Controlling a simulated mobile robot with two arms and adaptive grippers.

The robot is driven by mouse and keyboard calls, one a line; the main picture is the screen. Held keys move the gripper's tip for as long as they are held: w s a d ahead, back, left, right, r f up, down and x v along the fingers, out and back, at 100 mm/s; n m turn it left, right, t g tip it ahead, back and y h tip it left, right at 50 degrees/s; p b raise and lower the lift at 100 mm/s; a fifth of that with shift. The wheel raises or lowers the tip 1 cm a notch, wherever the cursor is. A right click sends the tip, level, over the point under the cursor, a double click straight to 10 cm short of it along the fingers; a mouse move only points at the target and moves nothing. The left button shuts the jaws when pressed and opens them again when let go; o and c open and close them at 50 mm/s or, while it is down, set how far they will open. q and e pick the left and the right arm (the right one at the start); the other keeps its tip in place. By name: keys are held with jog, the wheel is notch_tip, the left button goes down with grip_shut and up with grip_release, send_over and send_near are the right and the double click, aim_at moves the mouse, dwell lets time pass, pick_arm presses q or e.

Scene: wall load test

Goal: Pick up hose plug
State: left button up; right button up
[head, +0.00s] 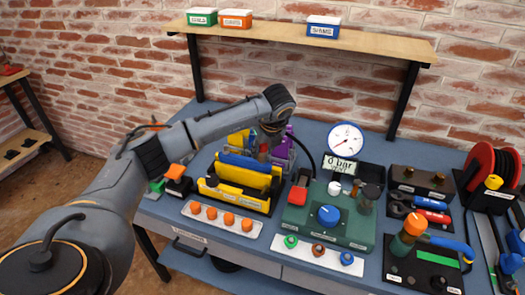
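My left arm reaches in from the left over the workbench. My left gripper (266,148) hangs down from the wrist above the yellow and blue rack (240,178). Its fingers are dark and small, and I cannot tell whether they are open or shut, or hold anything. A black hose (307,152) curves down just right of it. A red and black piece (299,190) stands near the hose's lower end. I cannot tell for sure which piece is the hose plug. My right gripper is not in view.
A green unit with a blue knob (329,215) and a round gauge (346,139) stand mid-bench. Trays of orange knobs (228,219) and coloured caps (318,249) lie in front. A red reel (487,166) is at right. A wooden shelf (380,45) spans the back above the bench.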

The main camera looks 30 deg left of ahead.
pick_arm(q)
grip_shut()
jog(key=shift+r, duration=0.1)
jog(key=shift+r+b, duration=0.35)
jog(key=shift+r, duration=0.1)
notch_tip(320, 180, up, 2)
jog(key=shift+s+r+b, duration=0.15)
jog(key=shift+r+b, duration=0.1)
jog(key=shift+b, duration=0.3)
jog(key=s+d+r, duration=0.6)
jog(key=s+r, duration=0.3)
jog(key=s, duration=0.3)
jog(key=shift+s+r, duration=0.15)
jog(key=shift+r, duration=0.1)
jog(key=shift+d, duration=0.1)
